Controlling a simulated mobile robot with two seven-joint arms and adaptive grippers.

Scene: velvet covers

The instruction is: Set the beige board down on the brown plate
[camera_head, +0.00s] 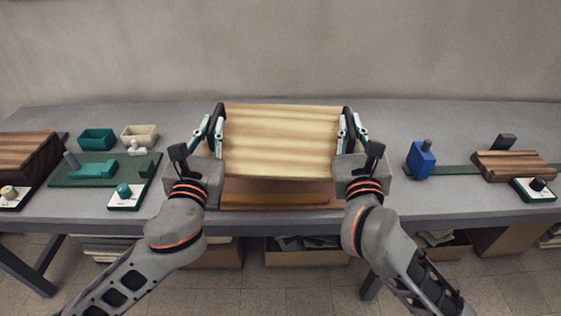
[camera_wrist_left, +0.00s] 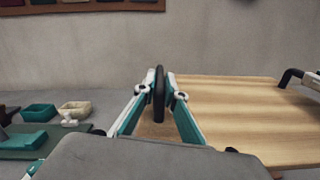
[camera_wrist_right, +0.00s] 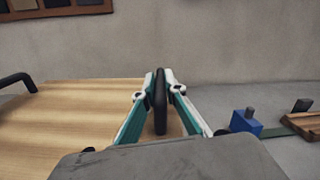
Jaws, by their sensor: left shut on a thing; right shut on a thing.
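The beige board (camera_head: 282,142) is a pale wood-grained slab with a black handle at each side. It is roughly level in front of me, over the brown plate (camera_head: 270,196), whose near part shows below the board's front edge. The board hides the rest of the plate, and I cannot tell how large the gap between them is. My left gripper (camera_head: 214,126) is shut on the left handle (camera_wrist_left: 159,95). My right gripper (camera_head: 350,126) is shut on the right handle (camera_wrist_right: 160,100). The board also shows in both wrist views.
On the grey table (camera_head: 385,205), left, are a green tray (camera_head: 75,180), a teal bin (camera_head: 97,139), a cream bin (camera_head: 140,135) and a dark wooden block (camera_head: 25,155). Right are a blue block (camera_head: 420,160) and a brown wooden piece (camera_head: 510,165). A wall stands behind.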

